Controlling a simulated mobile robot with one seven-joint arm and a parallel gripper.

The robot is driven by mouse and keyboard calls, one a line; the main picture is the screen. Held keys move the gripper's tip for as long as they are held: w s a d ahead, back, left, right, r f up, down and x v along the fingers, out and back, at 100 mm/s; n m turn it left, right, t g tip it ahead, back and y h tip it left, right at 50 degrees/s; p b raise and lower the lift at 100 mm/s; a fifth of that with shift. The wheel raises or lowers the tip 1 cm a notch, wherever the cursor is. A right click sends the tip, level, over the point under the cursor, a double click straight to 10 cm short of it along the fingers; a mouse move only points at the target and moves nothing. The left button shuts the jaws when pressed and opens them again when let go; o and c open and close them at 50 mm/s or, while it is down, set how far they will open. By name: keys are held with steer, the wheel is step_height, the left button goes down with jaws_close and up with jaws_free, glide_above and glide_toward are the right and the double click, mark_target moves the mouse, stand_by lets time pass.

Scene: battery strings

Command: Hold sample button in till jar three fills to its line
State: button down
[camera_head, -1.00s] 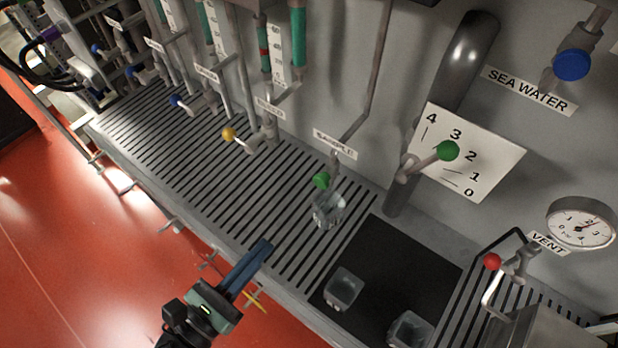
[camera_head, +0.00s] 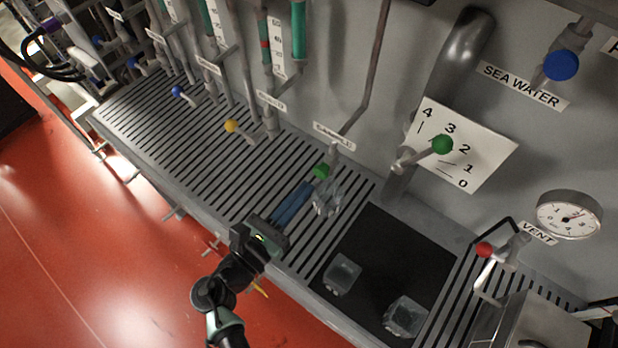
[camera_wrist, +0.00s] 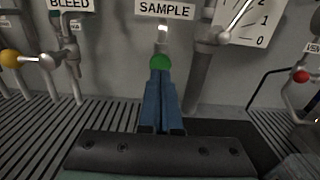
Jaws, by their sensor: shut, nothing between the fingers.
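The green sample button (camera_head: 321,171) sits on the wall fitting under the SAMPLE label (camera_head: 334,136). My gripper (camera_head: 306,187) is shut and empty, its blue fingers pointing at the button from the front left. In the wrist view the fingertips (camera_wrist: 160,76) overlap the lower edge of the green button (camera_wrist: 160,62); I cannot tell whether they touch it. A clear jar (camera_head: 327,202) stands on the slatted grating below the fitting, just right of the fingers. Two more clear jars, one (camera_head: 342,273) and another (camera_head: 405,317), stand on the black mat. Their fill lines and levels are unclear.
A green-knobbed lever (camera_head: 442,145) stands before a numbered plate (camera_head: 475,160) at the right. A yellow-knobbed lever (camera_head: 231,126) is left of the button. A red-knobbed vent lever (camera_head: 484,250) is at the far right. The grating (camera_head: 190,130) is clear at left.

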mark_target(321, 172)
steer(key=shift+x, duration=1.35)
